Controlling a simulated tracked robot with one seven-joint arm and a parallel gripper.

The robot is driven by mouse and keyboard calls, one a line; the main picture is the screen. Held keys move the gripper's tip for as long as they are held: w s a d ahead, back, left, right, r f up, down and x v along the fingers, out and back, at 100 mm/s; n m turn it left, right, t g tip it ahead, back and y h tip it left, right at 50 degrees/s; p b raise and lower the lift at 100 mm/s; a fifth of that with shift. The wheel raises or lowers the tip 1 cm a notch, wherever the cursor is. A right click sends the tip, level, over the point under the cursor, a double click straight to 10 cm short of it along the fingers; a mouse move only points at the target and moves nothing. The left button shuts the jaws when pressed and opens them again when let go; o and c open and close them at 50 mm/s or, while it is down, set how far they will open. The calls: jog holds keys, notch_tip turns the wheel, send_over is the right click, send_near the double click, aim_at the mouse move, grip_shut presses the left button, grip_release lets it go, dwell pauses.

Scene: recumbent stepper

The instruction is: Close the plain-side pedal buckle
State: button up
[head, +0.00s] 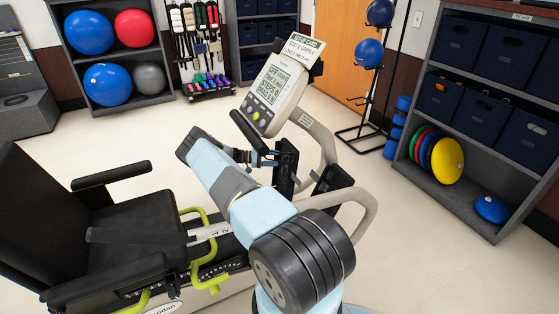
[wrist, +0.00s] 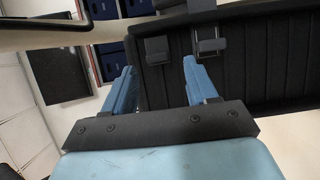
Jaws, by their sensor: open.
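In the wrist view a black ribbed pedal (wrist: 270,62) fills the right side. Two dark buckle pieces lie near its upper edge: a block (wrist: 157,50) and a piece with a lighter slotted frame (wrist: 209,44). A gap separates them. My gripper (wrist: 158,66) is open, its two blue fingers spread and nothing visible between them. The block appears between and beyond the fingertips; the framed piece is beyond the right finger. I cannot tell any contact. In the head view my gripper (head: 264,157) is beside a black pedal (head: 286,167); the buckle is too small to make out there.
The stepper console (head: 273,96) and a black handle (head: 248,132) are close to my arm. A second pedal (head: 331,182) and a beige curved bar (head: 362,212) lie to the right. The black seat (head: 140,225) is at left. Floor toward the shelves is clear.

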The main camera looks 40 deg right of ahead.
jog(key=f+v, duration=0.1)
jog(key=v, duration=0.8)
jog(key=shift+w+a+r, duration=0.25)
jog(key=shift+a+r, duration=0.1)
jog(key=shift+r, duration=0.05)
